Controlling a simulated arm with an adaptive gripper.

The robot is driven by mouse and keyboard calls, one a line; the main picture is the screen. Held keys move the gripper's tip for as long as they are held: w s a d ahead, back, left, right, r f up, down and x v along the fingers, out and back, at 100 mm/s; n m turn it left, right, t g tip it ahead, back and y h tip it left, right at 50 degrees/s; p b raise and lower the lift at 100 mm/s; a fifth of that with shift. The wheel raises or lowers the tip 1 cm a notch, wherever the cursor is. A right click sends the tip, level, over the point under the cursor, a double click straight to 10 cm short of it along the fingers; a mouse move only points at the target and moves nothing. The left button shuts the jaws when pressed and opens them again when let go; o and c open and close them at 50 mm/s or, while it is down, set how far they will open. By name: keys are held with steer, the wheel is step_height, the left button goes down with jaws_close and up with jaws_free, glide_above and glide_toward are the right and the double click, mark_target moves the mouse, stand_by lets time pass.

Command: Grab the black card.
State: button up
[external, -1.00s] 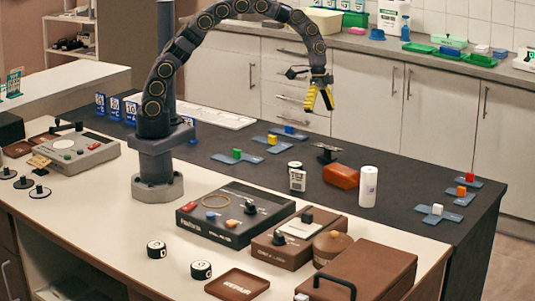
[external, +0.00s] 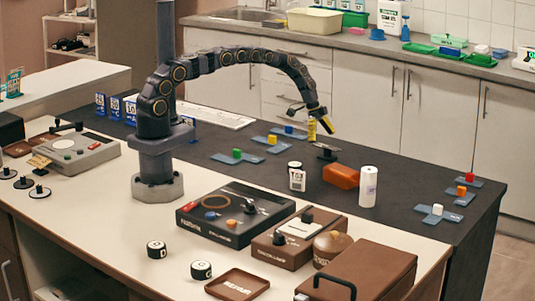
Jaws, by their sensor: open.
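A small dark, flat piece, which looks like the black card (external: 326,147), sits tilted on a small support on the dark tabletop, behind the orange-brown block. My gripper (external: 320,132) has yellow-and-black fingers. It is open and empty just above the dark piece, fingers pointing down. From this angle I cannot tell whether a finger touches the piece.

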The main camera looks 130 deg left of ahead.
mark_target(325, 146)
steer(key=x, duration=0.5)
steer(key=shift+s+a, duration=0.2)
steer(key=c, duration=1.1)
